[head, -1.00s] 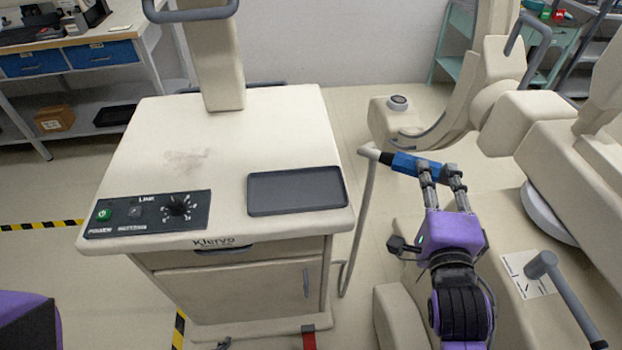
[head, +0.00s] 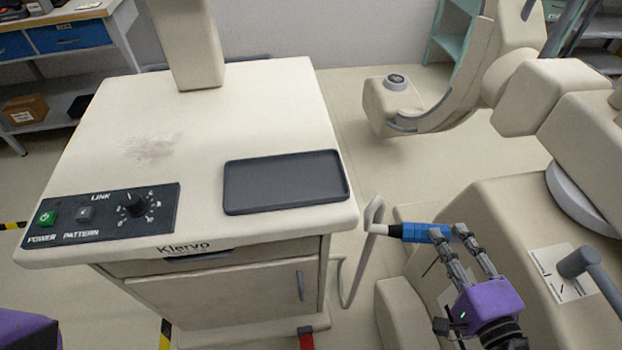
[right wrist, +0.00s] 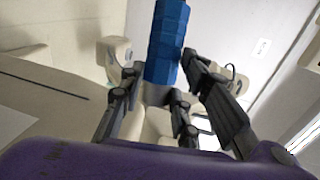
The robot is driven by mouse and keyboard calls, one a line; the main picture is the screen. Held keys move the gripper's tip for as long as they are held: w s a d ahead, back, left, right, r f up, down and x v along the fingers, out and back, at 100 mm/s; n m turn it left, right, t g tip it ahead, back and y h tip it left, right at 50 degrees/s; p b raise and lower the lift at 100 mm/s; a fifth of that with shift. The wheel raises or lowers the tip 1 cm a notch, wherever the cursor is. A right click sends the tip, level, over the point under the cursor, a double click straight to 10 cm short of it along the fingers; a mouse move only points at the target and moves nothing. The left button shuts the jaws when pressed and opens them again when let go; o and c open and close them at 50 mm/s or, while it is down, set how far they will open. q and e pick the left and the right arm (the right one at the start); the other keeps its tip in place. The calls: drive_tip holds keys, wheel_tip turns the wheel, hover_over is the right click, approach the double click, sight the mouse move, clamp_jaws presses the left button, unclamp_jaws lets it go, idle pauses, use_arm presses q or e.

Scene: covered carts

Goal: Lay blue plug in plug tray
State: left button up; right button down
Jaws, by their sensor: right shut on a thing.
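The blue plug (head: 418,232) is in my right gripper (head: 450,233), whose fingers are shut on its right part. In the right wrist view the blue plug (right wrist: 167,45) stands between the fingers of the right gripper (right wrist: 163,72). The plug tray (head: 285,208) is a dark, shallow, empty rectangle on the cart top's front right. My right gripper is right of the tray, beyond the cart's edge. A purple part of mine shows at bottom left; no left fingers show.
A grey cable (head: 367,260) loops beside the cart's right side. A large beige machine (head: 530,215) fills the right, close to my right arm.

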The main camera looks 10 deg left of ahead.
drive_tip(key=shift+s+r+n+g+y, duration=0.3)
drive_tip(key=shift+r+n+y, duration=0.45)
drive_tip(key=shift+y, duration=0.15)
drive_tip(key=shift+r, duration=0.1)
